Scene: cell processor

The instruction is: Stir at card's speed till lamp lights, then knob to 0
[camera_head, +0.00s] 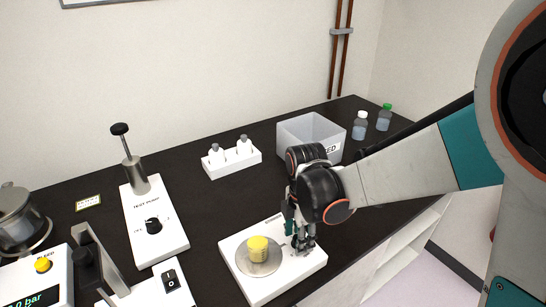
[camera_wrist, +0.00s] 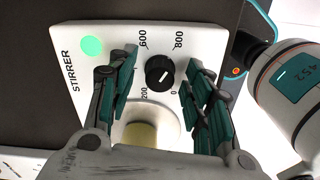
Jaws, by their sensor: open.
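The white stirrer (camera_head: 235,278) stands near the front of the bench, with a yellow-filled vessel (camera_head: 258,248) on its round plate. In the wrist view the stirrer's panel (camera_wrist: 112,35) bears a green, lit-looking lamp (camera_wrist: 92,46) and a black knob (camera_wrist: 160,73) among marks 0, 200, 600 and 800. The knob's white line is slanted; I cannot tell which mark it points to. My gripper (camera_head: 304,246) is open over the panel. Its fingers (camera_wrist: 162,66) stand on either side of the knob, apart from it. A small card (camera_head: 88,203) lies at the back left, its text too small to read.
A test pump (camera_head: 155,225) and a white unit with a yellow button (camera_head: 43,265) stand to the left. A white rack with bottles (camera_head: 232,162), a grey bin (camera_head: 300,130) and two bottles (camera_head: 361,127) stand behind. Bare bench lies between the pump and rack.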

